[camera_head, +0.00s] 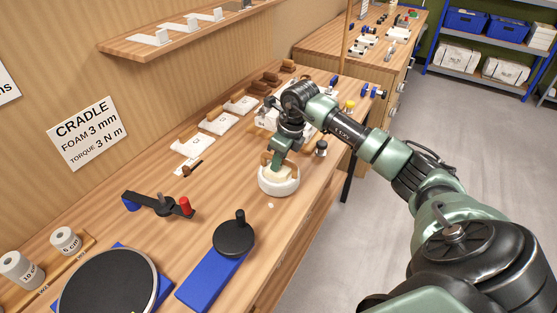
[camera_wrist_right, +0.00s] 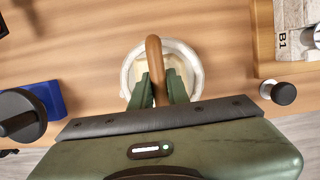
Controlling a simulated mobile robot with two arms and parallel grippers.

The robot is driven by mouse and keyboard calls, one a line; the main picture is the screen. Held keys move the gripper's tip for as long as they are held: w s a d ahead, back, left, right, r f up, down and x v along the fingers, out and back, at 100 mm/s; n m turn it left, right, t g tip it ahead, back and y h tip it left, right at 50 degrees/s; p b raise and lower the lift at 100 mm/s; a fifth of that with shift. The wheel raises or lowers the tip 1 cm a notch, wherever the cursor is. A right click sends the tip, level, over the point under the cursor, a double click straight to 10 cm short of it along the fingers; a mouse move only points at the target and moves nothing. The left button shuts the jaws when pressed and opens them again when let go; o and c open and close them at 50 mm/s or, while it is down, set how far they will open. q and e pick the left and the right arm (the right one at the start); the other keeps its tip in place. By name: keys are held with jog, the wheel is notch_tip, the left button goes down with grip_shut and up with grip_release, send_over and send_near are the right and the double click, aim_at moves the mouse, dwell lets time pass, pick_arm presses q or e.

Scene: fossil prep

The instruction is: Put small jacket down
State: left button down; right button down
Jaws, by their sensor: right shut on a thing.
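A small cream jacket (camera_head: 284,175) with an arched brown handle sits inside a round white ring (camera_head: 279,189) on the wooden bench. My right gripper (camera_head: 277,163) comes down from above onto the handle. In the right wrist view, the green fingers (camera_wrist_right: 160,88) are closed on both sides of the brown handle (camera_wrist_right: 154,58), and the white ring (camera_wrist_right: 197,62) surrounds the cream jacket (camera_wrist_right: 138,70). The fingers hide part of the jacket, and I cannot tell whether it rests fully on the ring. My left gripper is not in view.
A black disc with a knob (camera_head: 234,238) on a blue base stands in front of the ring. A black bar tool with a red end (camera_head: 186,206) lies left. A small black-topped post (camera_head: 321,147) is right of the gripper. White pads (camera_head: 193,145) line the back.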

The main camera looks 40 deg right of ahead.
jog(key=c, duration=1.8)
grip_release()
jog(key=shift+f, duration=0.1)
jog(key=o, duration=0.4)
jog(key=shift+o, duration=0.2)
jog(key=shift+r, duration=0.2)
jog(key=shift+r, duration=0.2)
jog(key=b+v, duration=0.3)
jog(key=v, duration=0.7)
jog(key=shift+s+r+b, duration=0.15)
jog(key=shift+r+b, duration=0.1)
jog(key=shift+b, duration=0.05)
jog(key=shift+s+d+r, duration=0.1)
jog(key=shift+s+r, duration=0.05)
jog(key=shift+r, duration=0.4)
